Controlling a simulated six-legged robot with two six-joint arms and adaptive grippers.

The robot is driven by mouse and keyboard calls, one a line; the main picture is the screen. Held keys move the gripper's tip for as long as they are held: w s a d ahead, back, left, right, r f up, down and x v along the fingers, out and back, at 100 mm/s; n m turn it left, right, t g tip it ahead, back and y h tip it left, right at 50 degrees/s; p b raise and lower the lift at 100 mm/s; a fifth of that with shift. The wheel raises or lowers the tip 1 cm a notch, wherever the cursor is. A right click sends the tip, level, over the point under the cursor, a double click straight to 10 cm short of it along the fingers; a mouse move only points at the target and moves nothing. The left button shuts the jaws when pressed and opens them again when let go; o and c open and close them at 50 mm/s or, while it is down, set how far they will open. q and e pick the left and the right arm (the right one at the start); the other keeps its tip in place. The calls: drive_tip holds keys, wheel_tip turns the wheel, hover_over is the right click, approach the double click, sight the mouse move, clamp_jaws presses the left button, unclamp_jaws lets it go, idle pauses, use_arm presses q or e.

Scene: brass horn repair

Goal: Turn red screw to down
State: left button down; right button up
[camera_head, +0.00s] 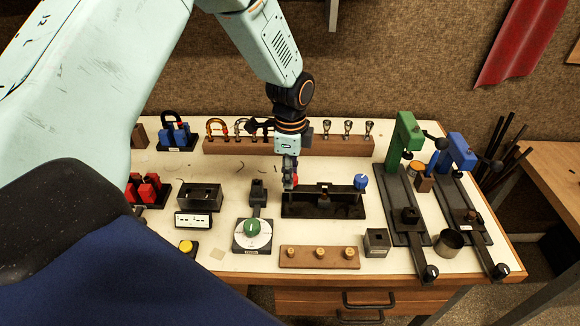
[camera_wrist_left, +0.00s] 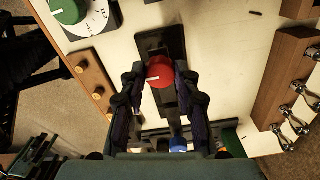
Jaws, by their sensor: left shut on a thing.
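The red screw (camera_wrist_left: 160,72) is a round red knob with a short white mark that points left in the left wrist view. It sits on the dark fixture (camera_head: 322,210) in the middle of the bench, and only a sliver of its red (camera_head: 295,179) shows in the head view. My left gripper (camera_head: 290,183) comes down over it from above. Its two fingers (camera_wrist_left: 161,80) are shut on the screw, one on each side. A blue knob (camera_head: 361,182) stands at the other end of the same fixture. My right gripper is not in view.
A green dial (camera_head: 253,228) and a wooden strip with brass pegs (camera_head: 320,261) lie in front. A long wooden rack (camera_head: 345,145) with mouthpieces stands behind. Green (camera_head: 405,138) and blue (camera_head: 461,152) clamp stands are at the right. Small boxes and red parts (camera_head: 148,188) are at the left.

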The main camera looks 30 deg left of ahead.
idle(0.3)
use_arm(q)
drive_tip(key=c, duration=1)
unclamp_jaws()
drive_tip(key=shift+d, duration=0.1)
drive_tip(key=shift+r, duration=5.95)
